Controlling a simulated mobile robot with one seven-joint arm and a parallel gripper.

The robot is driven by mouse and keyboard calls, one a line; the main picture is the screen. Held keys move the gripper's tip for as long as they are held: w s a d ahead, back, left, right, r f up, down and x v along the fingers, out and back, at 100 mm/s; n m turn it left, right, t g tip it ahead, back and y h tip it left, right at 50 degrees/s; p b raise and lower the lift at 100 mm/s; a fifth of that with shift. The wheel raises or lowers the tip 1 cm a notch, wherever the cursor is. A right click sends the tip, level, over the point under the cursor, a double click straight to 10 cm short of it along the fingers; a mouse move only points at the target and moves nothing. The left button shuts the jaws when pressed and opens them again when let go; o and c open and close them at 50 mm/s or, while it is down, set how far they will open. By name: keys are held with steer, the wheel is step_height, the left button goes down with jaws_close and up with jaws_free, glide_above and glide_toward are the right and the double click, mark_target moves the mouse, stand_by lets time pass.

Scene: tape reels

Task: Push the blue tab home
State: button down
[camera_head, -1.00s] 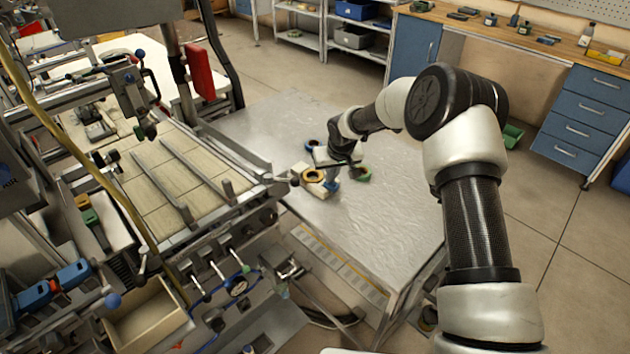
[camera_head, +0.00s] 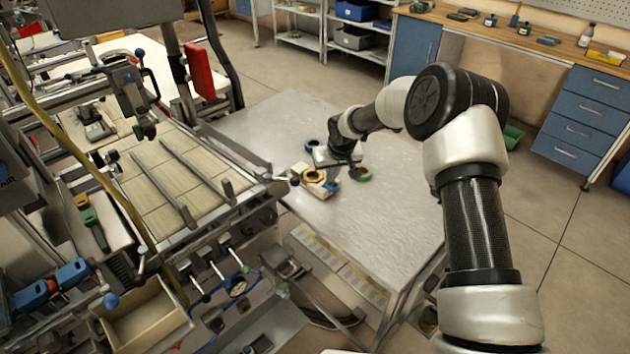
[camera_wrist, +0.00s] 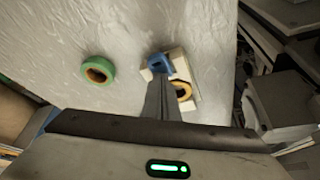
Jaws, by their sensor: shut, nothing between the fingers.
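The blue tab (camera_wrist: 160,64) is at one edge of a cream block (camera_wrist: 194,78) that carries a yellow reel (camera_wrist: 183,91) in the wrist view. In the head view the block (camera_head: 298,171) and reel (camera_head: 314,176) are on the metal table, with the tab (camera_head: 332,187) at the block's right side. My gripper (camera_wrist: 160,82) is shut and empty, its fingertips right at the tab. I cannot tell whether they touch it. The fingers hide part of the block and reel. In the head view my gripper (camera_head: 331,172) is partly hidden by its own wrist.
A green reel (camera_wrist: 98,71) lies apart from the block and also shows in the head view (camera_head: 362,175). A blue reel (camera_head: 311,146) lies behind the block. A machine with rails (camera_head: 190,185) adjoins the table's left side. The table's front and right (camera_head: 375,225) are clear.

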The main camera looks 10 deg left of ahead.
steer(key=shift+f, duration=0.1)
step_height(320, 180, up, 7)
steer(key=p, duration=0.3)
stand_by(0.4)
steer(key=s+d+r+m+h, duration=0.1)
steer(key=s+d+r, duration=0.3)
steer(key=s+r, duration=0.3)
steer(key=s+d+r+t+h, duration=0.1)
steer(key=s+d+r, duration=0.35)
steer(key=r, duration=0.55)
steer(key=s+d+r+m, duration=0.1)
steer(key=s+d+r, duration=0.4)
steer(key=r, duration=0.3)
steer(key=s+d+r+m, duration=0.1)
steer(key=s+d, duration=0.2)
steer(key=s, duration=0.9)
steer(key=s+d+r+m, duration=0.1)
steer(key=s+d+r, duration=0.1)
steer(key=s, duration=1.1)
steer(key=shift+s+d+p, duration=0.15)
steer(key=shift+d+p, duration=0.25)
steer(key=shift+d, duration=0.2)
